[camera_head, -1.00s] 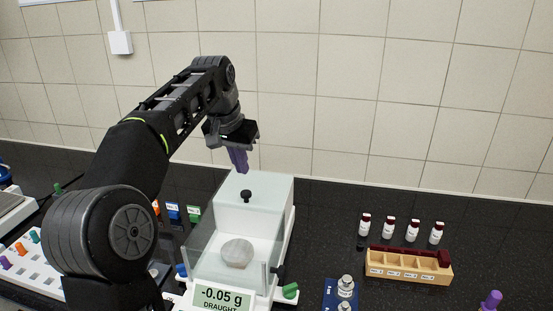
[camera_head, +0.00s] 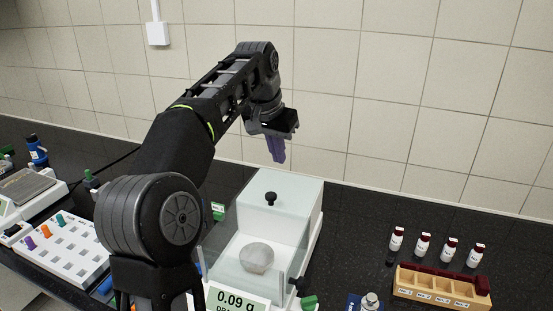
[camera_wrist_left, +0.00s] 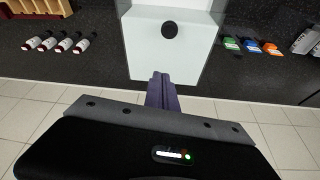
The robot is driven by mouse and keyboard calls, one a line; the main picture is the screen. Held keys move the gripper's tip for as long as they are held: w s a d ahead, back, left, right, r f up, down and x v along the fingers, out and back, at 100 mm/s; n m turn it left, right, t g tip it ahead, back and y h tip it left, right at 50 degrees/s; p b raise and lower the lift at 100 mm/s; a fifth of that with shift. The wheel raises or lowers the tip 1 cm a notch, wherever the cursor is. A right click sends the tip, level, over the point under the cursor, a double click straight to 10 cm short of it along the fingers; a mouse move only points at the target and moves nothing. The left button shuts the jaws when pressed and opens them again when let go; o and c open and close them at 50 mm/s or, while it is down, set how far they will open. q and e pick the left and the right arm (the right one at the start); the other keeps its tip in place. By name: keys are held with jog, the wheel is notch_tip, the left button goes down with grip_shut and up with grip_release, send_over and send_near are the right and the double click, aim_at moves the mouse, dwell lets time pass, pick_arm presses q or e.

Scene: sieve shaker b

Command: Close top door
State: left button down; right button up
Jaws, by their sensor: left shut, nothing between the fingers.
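The balance (camera_head: 313,232) stands on the dark counter with a clear glass draught shield and a pale round dish (camera_head: 257,257) inside. Its top door (camera_head: 296,191) carries a black knob (camera_head: 270,198), which sits toward the back of the box. The knob also shows in the wrist view (camera_wrist_left: 170,30), on the pale panel. My left gripper (camera_head: 278,158) is shut and empty, with its purple fingers pointing down behind and above the rear edge of the balance. In the wrist view its fingertips (camera_wrist_left: 160,76) are apart from the knob. My right gripper is not in view.
The balance display (camera_head: 236,299) reads 0.09 g. A wooden rack (camera_head: 440,288) and several red-capped vials (camera_head: 423,245) stand to the right. A white perforated tray (camera_head: 62,247) lies to the left. The tiled wall (camera_head: 420,110) is behind.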

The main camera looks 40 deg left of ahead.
pick_arm(q)
send_over(279, 196)
jog(key=w, duration=0.2)
notch_tip(279, 196, down, 7)
jog(key=shift+a+r, duration=0.1)
jog(key=shift+a, duration=0.05)
jog(key=shift+s+f, duration=0.2)
jog(key=shift+s, duration=0.15)
jog(key=s, duration=0.3)
jog(key=shift+d+f, duration=0.15)
jog(key=shift+d, duration=0.1)
jog(key=shift+f, duration=0.15)
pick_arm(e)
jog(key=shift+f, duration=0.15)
pick_arm(q)
jog(key=shift+s, duration=0.1)
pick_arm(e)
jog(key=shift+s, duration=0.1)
